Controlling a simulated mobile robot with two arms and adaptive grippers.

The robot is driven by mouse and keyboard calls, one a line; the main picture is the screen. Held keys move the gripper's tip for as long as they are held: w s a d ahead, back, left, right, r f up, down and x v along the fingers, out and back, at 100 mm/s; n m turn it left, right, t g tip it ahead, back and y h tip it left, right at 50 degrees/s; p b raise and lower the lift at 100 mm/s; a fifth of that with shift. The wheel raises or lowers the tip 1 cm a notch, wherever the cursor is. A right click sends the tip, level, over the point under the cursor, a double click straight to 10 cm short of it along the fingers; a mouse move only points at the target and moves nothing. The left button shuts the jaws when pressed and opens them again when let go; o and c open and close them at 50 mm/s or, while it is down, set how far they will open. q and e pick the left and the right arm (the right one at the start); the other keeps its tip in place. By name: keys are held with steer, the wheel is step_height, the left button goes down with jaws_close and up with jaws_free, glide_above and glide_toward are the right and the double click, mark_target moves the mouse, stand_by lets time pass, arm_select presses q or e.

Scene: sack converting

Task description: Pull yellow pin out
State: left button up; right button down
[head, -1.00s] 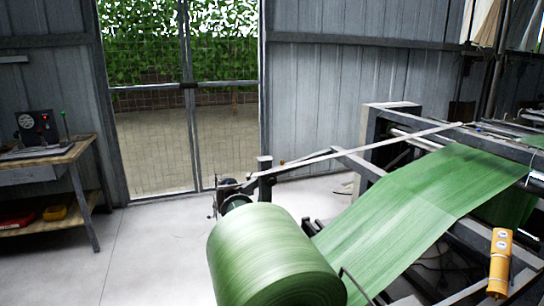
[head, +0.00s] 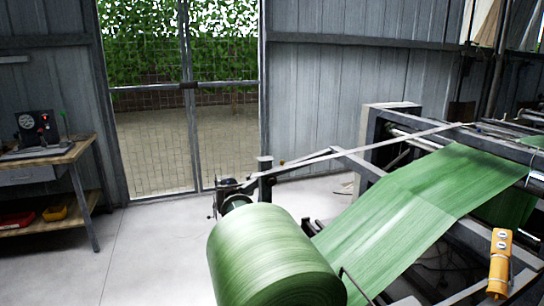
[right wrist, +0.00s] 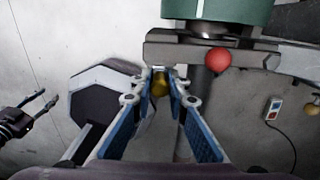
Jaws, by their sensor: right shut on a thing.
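The yellow pin (right wrist: 160,86) shows as a rounded yellow end in the right wrist view, just below a grey metal bracket (right wrist: 190,48). My right gripper (right wrist: 162,80), with blue-padded fingers, is closed around it. The pin's shaft is hidden, so I cannot tell how deep it sits in the bracket. A red ball knob (right wrist: 218,59) is just right of the fingertips. My left gripper (right wrist: 40,101) is at the left of the right wrist view, its two fingers apart and empty. Neither gripper shows in the head view.
A green roll (head: 270,258) feeds a green web (head: 400,215) up to the machine frame (head: 375,135). A yellow hanging control box (head: 500,262) is at the right. A wooden bench (head: 55,160) stands at the left. The floor (head: 150,250) between is clear.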

steer(key=shift+r, duration=0.1)
steer(key=shift+d+r+p, duration=0.1)
steer(key=shift+r+p, duration=2.6)
steer(key=shift+r, duration=0.2)
steer(key=shift+r, duration=0.1)
steer(key=shift+r+p, duration=0.45)
steer(key=shift+p, duration=0.05)
